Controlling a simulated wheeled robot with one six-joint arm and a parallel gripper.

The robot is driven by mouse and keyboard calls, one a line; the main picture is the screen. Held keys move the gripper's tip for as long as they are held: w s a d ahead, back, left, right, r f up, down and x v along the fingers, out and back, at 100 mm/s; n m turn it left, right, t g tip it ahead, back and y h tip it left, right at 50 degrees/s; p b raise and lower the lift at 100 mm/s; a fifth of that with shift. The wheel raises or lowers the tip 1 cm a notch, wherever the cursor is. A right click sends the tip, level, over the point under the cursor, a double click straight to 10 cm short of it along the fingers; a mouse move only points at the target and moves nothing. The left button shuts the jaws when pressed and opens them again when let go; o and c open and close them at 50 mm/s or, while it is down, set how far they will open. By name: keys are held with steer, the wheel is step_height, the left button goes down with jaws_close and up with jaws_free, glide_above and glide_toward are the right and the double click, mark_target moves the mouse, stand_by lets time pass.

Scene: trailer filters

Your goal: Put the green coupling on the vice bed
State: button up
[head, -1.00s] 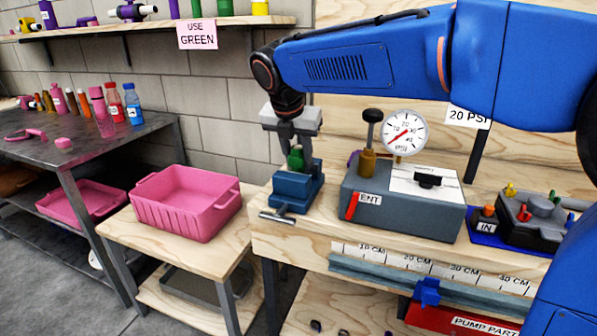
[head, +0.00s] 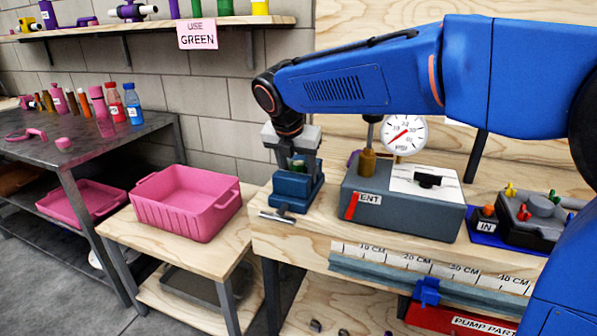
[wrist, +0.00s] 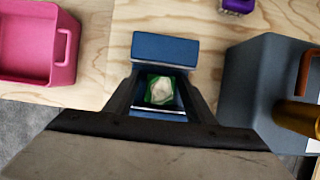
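The green coupling (wrist: 160,91) sits low between the jaws of the blue vice (head: 294,190), apparently on its bed. In the wrist view I look down on its pale top inside a green rim. In the head view only a small part of the coupling (head: 298,164) shows, at the level of the vice top. My gripper (head: 297,166) points down over the vice, with one finger on each side of the coupling. The fingers look spread, with narrow gaps beside the coupling in the wrist view. The coupling's underside and its contact with the bed are hidden.
A grey box with a gauge (head: 404,136) and a brass post (head: 367,162) stands close right of the vice. A pink bin (head: 187,208) stands on the lower table to the left. A black tray of parts (head: 535,222) is at the far right.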

steer(key=v, duration=1.2)
steer(key=shift+w+r, duration=0.1)
steer(key=shift+r, duration=0.1)
